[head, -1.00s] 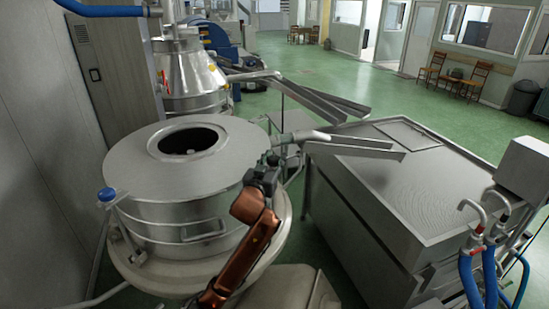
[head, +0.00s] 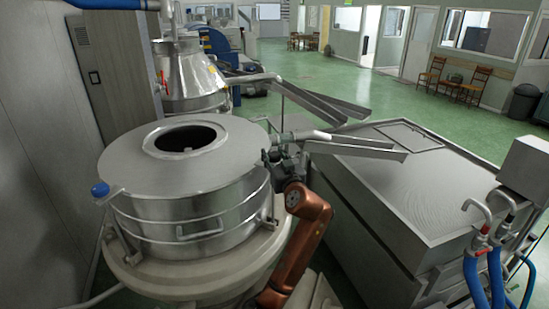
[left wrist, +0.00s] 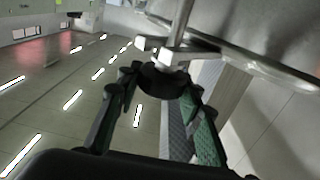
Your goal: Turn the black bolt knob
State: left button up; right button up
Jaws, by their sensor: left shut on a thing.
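The black bolt knob (left wrist: 163,82) sits between my left gripper's fingertips in the left wrist view, at the end of a metal bolt. My left gripper (left wrist: 158,88) is shut on it, one finger on each side. In the head view, my left gripper (head: 283,160) is at the right side of the steel drum (head: 190,205), by the lid's edge. The black knob is hard to tell from the dark gripper there. My right gripper is not in view.
A blue knob (head: 100,190) is on the drum's left side. Metal chutes (head: 350,149) reach past the gripper towards a steel tank (head: 430,200) at the right. Blue hoses (head: 480,275) hang at the front right. Green floor (head: 400,105) lies open behind.

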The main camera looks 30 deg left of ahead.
pick_arm(q)
jog(key=shift+a+f, duration=0.15)
jog(key=shift+f, duration=0.3)
jog(key=o, duration=1.2)
jog(key=shift+r, duration=0.2)
jog(key=shift+r, duration=0.1)
jog(key=v, duration=1.2)
